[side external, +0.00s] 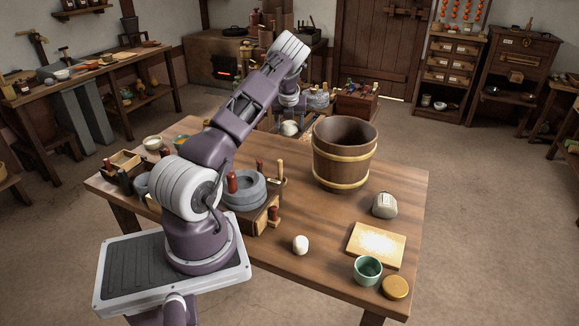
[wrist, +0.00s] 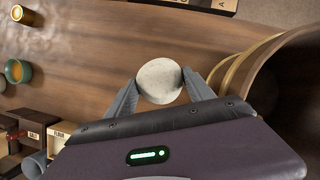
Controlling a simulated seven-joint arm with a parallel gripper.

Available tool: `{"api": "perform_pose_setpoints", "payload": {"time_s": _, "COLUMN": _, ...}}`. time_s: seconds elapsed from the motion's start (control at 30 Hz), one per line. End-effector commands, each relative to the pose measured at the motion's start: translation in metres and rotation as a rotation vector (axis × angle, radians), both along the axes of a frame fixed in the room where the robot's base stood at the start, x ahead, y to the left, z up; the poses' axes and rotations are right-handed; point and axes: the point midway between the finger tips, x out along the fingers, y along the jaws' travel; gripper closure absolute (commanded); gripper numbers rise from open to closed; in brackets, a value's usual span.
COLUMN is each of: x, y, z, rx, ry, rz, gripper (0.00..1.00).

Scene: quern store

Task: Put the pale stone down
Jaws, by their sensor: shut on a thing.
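The pale stone (wrist: 160,81) is round and speckled, and sits between the two fingers of my gripper (wrist: 160,92) in the wrist view. My gripper is shut on it. In the side external view the pale stone (side external: 289,129) shows below my gripper (side external: 290,120), over the far part of the wooden table (side external: 345,235), left of the wooden bucket. I cannot tell whether it touches the table top.
The wooden bucket (side external: 345,155) stands close to my gripper; it also fills the right of the wrist view (wrist: 285,75). A stone quern (side external: 244,190), white egg-shaped thing (side external: 301,244), grey weight (side external: 384,205), board (side external: 376,245) and green cup (side external: 367,270) stand nearer. Bare table lies between.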

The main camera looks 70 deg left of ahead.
Motion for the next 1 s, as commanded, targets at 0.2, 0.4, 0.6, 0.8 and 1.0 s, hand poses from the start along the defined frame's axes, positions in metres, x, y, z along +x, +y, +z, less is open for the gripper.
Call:
{"api": "perform_pose_setpoints", "payload": {"time_s": 0.2, "x": 0.000, "y": 0.000, "z": -0.048, "rx": -0.001, "ry": 0.000, "rz": 0.000, "gripper": 1.00}}
{"api": "perform_pose_setpoints", "payload": {"time_s": 0.4, "x": 0.000, "y": 0.000, "z": -0.093, "rx": 0.000, "ry": 0.000, "rz": 0.001, "gripper": 1.00}}
{"api": "perform_pose_setpoints", "payload": {"time_s": 0.6, "x": 0.000, "y": 0.000, "z": -0.121, "rx": 0.000, "ry": 0.000, "rz": -0.001, "gripper": 1.00}}
{"api": "perform_pose_setpoints", "payload": {"time_s": 0.8, "x": 0.001, "y": 0.000, "z": -0.139, "rx": 0.002, "ry": -0.003, "rz": -0.001, "gripper": 1.00}}
{"api": "perform_pose_setpoints", "payload": {"time_s": 1.0, "x": 0.001, "y": 0.000, "z": -0.141, "rx": 0.001, "ry": -0.002, "rz": -0.001, "gripper": 1.00}}
